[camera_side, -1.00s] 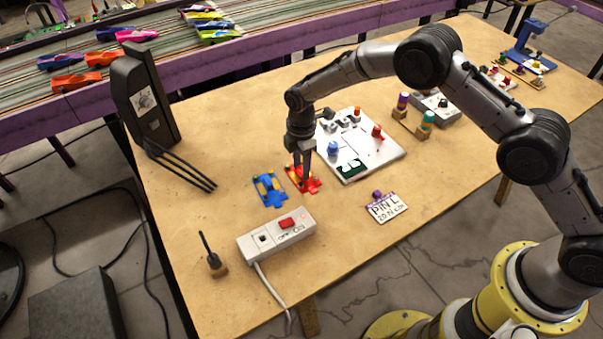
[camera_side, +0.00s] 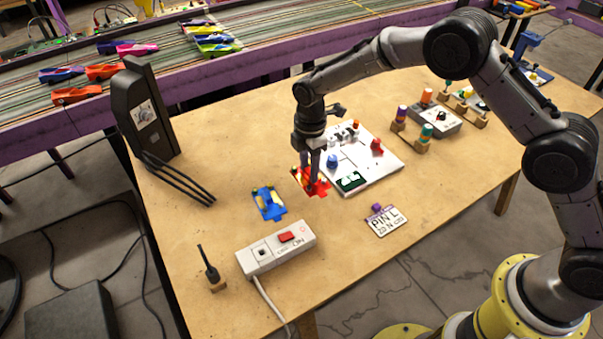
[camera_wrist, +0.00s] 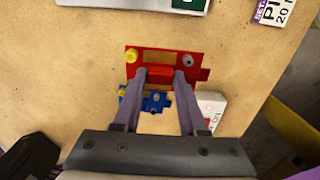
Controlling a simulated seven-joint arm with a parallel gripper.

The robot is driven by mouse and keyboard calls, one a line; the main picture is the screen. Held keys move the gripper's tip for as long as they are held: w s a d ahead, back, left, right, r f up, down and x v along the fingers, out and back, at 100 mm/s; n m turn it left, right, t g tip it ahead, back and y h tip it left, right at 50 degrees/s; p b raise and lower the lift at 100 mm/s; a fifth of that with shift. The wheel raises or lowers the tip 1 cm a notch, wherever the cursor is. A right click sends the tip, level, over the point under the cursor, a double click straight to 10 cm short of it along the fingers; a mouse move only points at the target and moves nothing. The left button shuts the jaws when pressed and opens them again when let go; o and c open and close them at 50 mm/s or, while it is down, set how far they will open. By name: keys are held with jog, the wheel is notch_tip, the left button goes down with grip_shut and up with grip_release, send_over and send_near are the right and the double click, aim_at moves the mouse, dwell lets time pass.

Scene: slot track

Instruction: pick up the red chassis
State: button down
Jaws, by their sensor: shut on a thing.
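The red chassis (camera_side: 314,184) is in my gripper (camera_side: 313,180), just right of the blue chassis (camera_side: 269,203) in the side view. It looks slightly tilted there, and I cannot tell how far it is above the table. In the wrist view my gripper (camera_wrist: 161,76) has its two fingers shut on a raised middle part of the red chassis (camera_wrist: 150,54). A yellow round piece sits at its left corner and a grey one at its right. The blue chassis (camera_wrist: 150,103) shows partly behind the fingers in the wrist view.
A white board (camera_side: 375,182) with coloured knobs lies right of the chassis. A power strip (camera_side: 272,255) with a red switch is in front. A label plate (camera_side: 384,221) lies at the front right. A black upright box (camera_side: 143,110) with cables stands at left.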

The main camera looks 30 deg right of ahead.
jog(key=s+d+r, duration=0.3)
jog(key=s+r, duration=0.3)
jog(key=s, duration=0.4)
jog(key=shift+s+d+r, duration=0.3)
jog(key=shift+s+r, duration=0.1)
jog(key=c, duration=1.2)
grip_release()
grip_shut()
